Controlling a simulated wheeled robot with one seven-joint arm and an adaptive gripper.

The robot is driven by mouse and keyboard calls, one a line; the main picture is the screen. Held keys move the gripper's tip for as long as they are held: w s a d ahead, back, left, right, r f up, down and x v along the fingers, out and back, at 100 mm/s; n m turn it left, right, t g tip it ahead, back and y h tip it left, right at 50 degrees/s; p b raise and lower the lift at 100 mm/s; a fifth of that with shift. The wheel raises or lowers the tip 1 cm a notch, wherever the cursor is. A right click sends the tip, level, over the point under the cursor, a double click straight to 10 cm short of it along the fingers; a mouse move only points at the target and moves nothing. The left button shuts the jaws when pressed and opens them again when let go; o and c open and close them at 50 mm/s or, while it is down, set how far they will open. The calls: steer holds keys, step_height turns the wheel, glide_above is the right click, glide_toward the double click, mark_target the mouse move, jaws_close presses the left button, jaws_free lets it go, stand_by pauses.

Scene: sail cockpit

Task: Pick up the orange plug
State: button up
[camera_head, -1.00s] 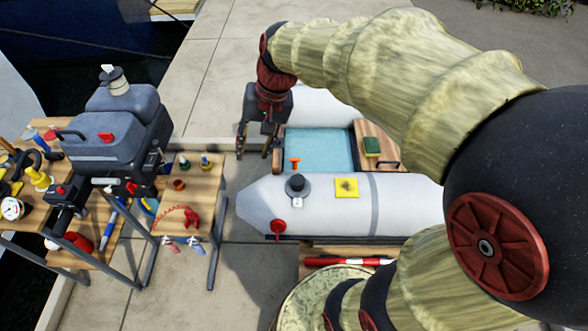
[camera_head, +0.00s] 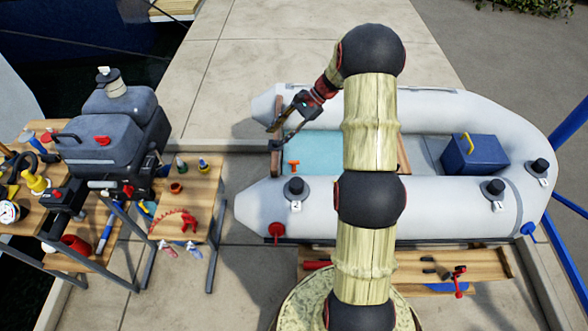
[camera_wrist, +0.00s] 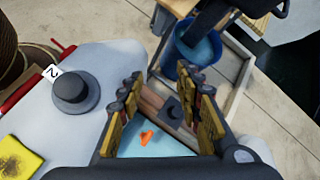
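The orange plug (camera_head: 294,164) is a small T-shaped piece on the pale blue floor of the grey inflatable boat, near the wooden transom board (camera_head: 276,160). In the wrist view the orange plug (camera_wrist: 147,137) shows between my gripper's fingers, beyond them and nearer the left finger. My gripper (camera_head: 275,136) is above the boat's left end, its fingers pointing down and left. In the wrist view my gripper (camera_wrist: 171,88) is open with yellow finger pads wide apart and nothing between them. The plug is apart from the fingers.
The boat's near tube (camera_head: 340,205) carries a black valve (camera_head: 295,187) labelled 2. A yellow patch (camera_wrist: 18,160) shows in the wrist view. A blue box (camera_head: 474,153) stands in the boat. A wooden bench (camera_head: 203,185) with small items and an outboard motor (camera_head: 112,135) stand left.

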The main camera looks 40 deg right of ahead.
steer(key=d+f+m+t+y, duration=0.2)
steer(key=d+f+m, duration=0.2)
steer(key=d+f, duration=0.6)
steer(key=m+t, duration=0.3)
steer(key=m, duration=0.1)
glide_toward(297, 164)
step_height(297, 164, down, 2)
steer(key=w+a, duration=0.2)
steer(key=w, duration=0.1)
steer(key=shift+a+f+m, duration=0.1)
steer(key=shift+f+m, duration=0.2)
steer(key=shift+f, duration=0.1)
steer(key=shift+b+x, duration=0.35)
steer(key=shift+x, duration=0.5)
steer(key=b+x, duration=0.2)
steer(key=x, duration=0.3)
steer(key=shift+w+a, duration=0.15)
steer(key=shift+a, duration=0.25)
steer(key=shift+c, duration=0.5)
steer(key=c, duration=0.8)
jaws_close()
